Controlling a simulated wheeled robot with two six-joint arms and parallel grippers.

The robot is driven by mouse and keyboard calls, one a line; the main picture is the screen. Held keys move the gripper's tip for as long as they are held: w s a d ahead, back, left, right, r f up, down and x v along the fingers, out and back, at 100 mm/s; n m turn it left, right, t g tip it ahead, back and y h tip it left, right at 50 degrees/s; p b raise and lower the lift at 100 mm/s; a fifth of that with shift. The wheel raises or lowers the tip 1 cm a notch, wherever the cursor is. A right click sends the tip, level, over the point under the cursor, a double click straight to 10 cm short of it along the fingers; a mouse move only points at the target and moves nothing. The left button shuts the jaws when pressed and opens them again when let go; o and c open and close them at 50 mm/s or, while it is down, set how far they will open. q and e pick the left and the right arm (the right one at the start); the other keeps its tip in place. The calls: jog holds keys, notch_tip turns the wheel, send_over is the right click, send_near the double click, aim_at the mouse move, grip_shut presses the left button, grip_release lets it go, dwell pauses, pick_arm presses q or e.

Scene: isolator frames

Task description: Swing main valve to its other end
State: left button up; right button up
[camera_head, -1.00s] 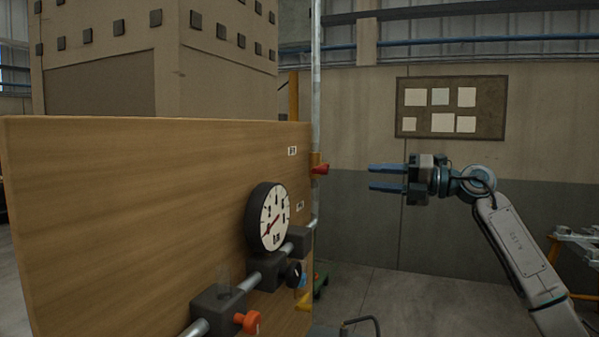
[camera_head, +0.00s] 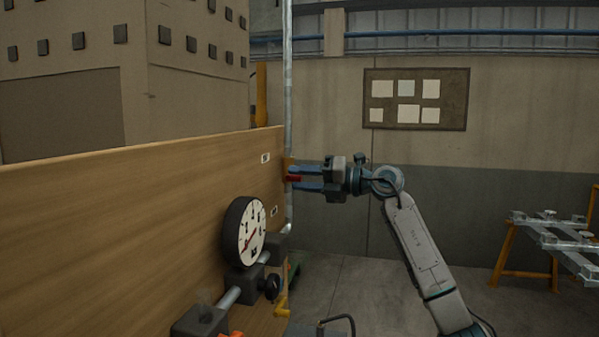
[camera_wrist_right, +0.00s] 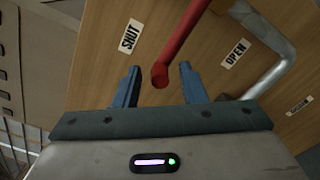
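The main valve's red handle (camera_wrist_right: 172,58) shows in the right wrist view, its round end between the two open fingers. It points between the SHUT label (camera_wrist_right: 131,36) and the OPEN label (camera_wrist_right: 235,53) on the wooden panel. In the head view the red handle (camera_head: 294,178) sits at the panel's far edge by the vertical pipe. My right gripper (camera_head: 308,178) is open, with its blue fingers above and below the handle; in the wrist view the gripper (camera_wrist_right: 159,85) shows a gap on both sides of the handle. My left gripper is not in view.
A round gauge (camera_head: 244,231) and a pipe with dark blocks (camera_head: 200,320) stand out from the wooden panel (camera_head: 110,220). A metal pipe (camera_wrist_right: 275,62) bends near the OPEN label. Open floor (camera_head: 380,295) lies right of the panel; a metal rack (camera_head: 555,240) stands farther right.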

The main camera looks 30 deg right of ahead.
jog(key=shift+w+a, duration=0.2)
jog(key=shift+w, duration=0.05)
grip_shut()
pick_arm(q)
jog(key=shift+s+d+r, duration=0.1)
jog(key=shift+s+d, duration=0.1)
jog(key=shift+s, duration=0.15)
